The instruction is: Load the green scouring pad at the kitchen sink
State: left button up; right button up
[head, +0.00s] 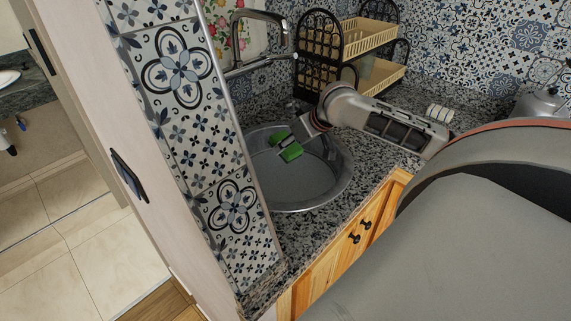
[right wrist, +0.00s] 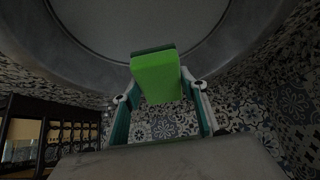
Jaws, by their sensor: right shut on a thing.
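The green scouring pad (head: 291,152) is a small bright green block above the round sink bowl (head: 336,185). My right gripper (head: 286,143) reaches in from the right and is shut on the pad, holding it over the bowl. In the right wrist view the pad (right wrist: 157,78) sits between the two fingers of the right gripper (right wrist: 160,80), with the grey sink basin (right wrist: 130,22) behind it. Whether the pad touches the bowl cannot be told. My left gripper is not in view.
A chrome faucet (head: 262,15) arches at the back of the sink. A black rack with cream baskets (head: 372,36) stands behind my right arm. A tiled wall end (head: 190,90) borders the sink at left. Speckled counter (head: 315,218) shows in front.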

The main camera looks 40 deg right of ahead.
aim_at(283, 138)
jog(key=shift+r+p, duration=0.95)
jog(key=shift+p, duration=0.3)
jog(key=shift+r, duration=0.9)
